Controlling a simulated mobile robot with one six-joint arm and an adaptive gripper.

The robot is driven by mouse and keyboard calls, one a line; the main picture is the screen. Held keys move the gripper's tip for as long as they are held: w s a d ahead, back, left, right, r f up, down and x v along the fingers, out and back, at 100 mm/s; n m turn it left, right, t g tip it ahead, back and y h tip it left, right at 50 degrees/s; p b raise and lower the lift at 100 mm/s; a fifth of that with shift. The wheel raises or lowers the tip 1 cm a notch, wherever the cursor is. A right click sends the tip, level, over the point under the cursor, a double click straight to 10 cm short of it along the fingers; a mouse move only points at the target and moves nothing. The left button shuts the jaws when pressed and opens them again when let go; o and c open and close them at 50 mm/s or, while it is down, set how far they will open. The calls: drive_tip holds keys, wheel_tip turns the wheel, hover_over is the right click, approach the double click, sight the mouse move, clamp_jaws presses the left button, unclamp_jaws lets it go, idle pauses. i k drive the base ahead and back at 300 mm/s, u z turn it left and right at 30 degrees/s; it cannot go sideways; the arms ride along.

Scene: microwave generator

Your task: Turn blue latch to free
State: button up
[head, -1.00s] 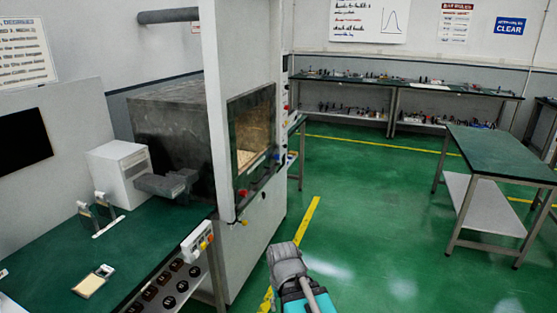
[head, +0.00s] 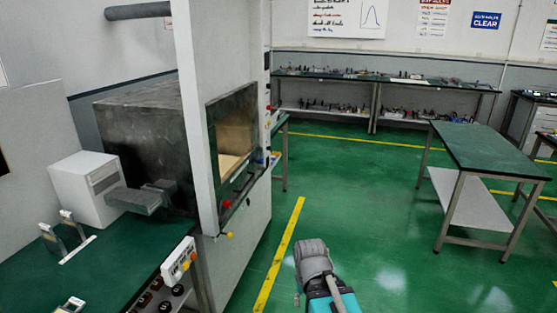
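No blue latch can be made out for certain. A tall white cabinet (head: 240,240) with a dark-framed opening (head: 232,145) stands left of centre. Small red and yellow knobs (head: 229,235) sit at its lower front edge. A tiny blue spot (head: 274,157) shows by its right edge, too small to identify. Part of my arm, grey and teal, shows at the bottom centre, over the floor and right of the cabinet, apart from it. My gripper's fingers cannot be seen.
A green-topped bench (head: 120,255) with a white box (head: 88,188) is at the left. A green table (head: 485,150) stands at the right. A long workbench (head: 385,82) lines the back wall. The green floor (head: 365,200) between them is clear, with yellow lines.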

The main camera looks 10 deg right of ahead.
sight(259, 160)
drive_tip(key=z, duration=0.45)
drive_tip(key=i, duration=0.6)
drive_tip(key=z, duration=0.45)
drive_tip(key=i, duration=0.75)
drive_tip(key=u, duration=0.55)
drive_tip(key=i, duration=0.7)
drive_tip(key=u, duration=0.65)
drive_tip(key=k, duration=0.95)
drive_tip(key=u, duration=0.2)
drive_tip(key=i, duration=0.2)
drive_tip(key=z, duration=0.05)
